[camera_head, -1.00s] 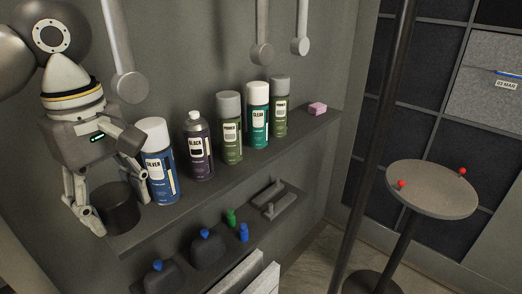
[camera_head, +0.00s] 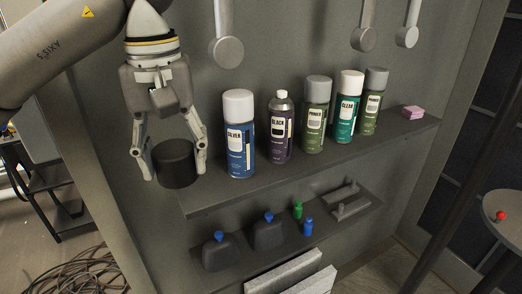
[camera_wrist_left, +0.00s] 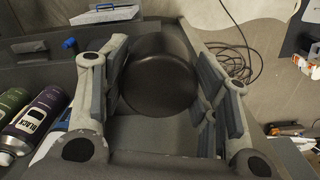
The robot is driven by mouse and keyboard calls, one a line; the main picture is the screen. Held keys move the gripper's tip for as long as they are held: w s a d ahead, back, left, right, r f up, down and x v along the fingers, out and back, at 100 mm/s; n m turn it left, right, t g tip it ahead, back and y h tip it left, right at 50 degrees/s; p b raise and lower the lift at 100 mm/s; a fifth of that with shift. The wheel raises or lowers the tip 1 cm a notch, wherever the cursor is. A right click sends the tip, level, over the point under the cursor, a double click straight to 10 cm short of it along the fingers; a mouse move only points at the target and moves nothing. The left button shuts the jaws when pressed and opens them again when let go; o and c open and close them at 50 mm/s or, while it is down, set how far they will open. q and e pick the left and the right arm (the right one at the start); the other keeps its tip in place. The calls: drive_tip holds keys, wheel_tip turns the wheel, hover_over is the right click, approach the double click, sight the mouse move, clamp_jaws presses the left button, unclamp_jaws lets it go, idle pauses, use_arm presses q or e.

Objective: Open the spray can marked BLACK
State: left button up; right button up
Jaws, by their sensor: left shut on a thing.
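The BLACK spray can (camera_head: 280,135) stands upright on the upper shelf, between the SILVER can (camera_head: 239,140) and a green PRIMER can (camera_head: 314,120). Its top is bare, with a small pale nozzle showing. In the left wrist view, the BLACK can (camera_wrist_left: 36,122) is at the left edge. My left gripper (camera_head: 174,168) is at the shelf's left end, fingers pointing down. It is shut on a dark cylindrical cap (camera_head: 175,164), clear of the cans. The cap (camera_wrist_left: 160,75) also shows between the fingers in the left wrist view. My right gripper is in neither view.
The CLEAR can (camera_head: 347,112), another PRIMER can (camera_head: 373,105) and a pink block (camera_head: 412,112) stand farther right on the upper shelf (camera_head: 300,175). A lower shelf (camera_head: 345,222) holds dark containers and small bottles. Grey tools hang above. Cables (camera_head: 80,272) lie on the floor at left.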

use_arm(q)
drive_tip(key=w+a+f+p, duration=0.1)
drive_tip(key=w+f, duration=0.1)
drive_tip(key=w, duration=0.2)
drive_tip(key=w+a+f+p, duration=0.1)
drive_tip(key=w+f, duration=0.2)
drive_tip(key=w, duration=0.1)
drive_tip(key=w+a+f, duration=0.1)
drive_tip(key=w+f, duration=0.2)
drive_tip(key=w, duration=0.1)
drive_tip(key=shift+w+a+f+p, duration=0.1)
drive_tip(key=shift+a+p, duration=0.05)
drive_tip(key=shift+p, duration=0.25)
drive_tip(key=shift+w+a+f, duration=0.15)
drive_tip(key=shift+w+f, duration=0.4)
drive_tip(key=shift+f, duration=0.2)
wheel_tip(320, 180, down, 3)
drive_tip(key=shift+w+f+p, duration=0.1)
drive_tip(key=shift+f+p, duration=0.05)
drive_tip(key=shift+p, duration=0.25)
drive_tip(key=shift+a, duration=0.1)
drive_tip(key=shift+f, duration=0.15)
drive_tip(key=o, duration=1.1)
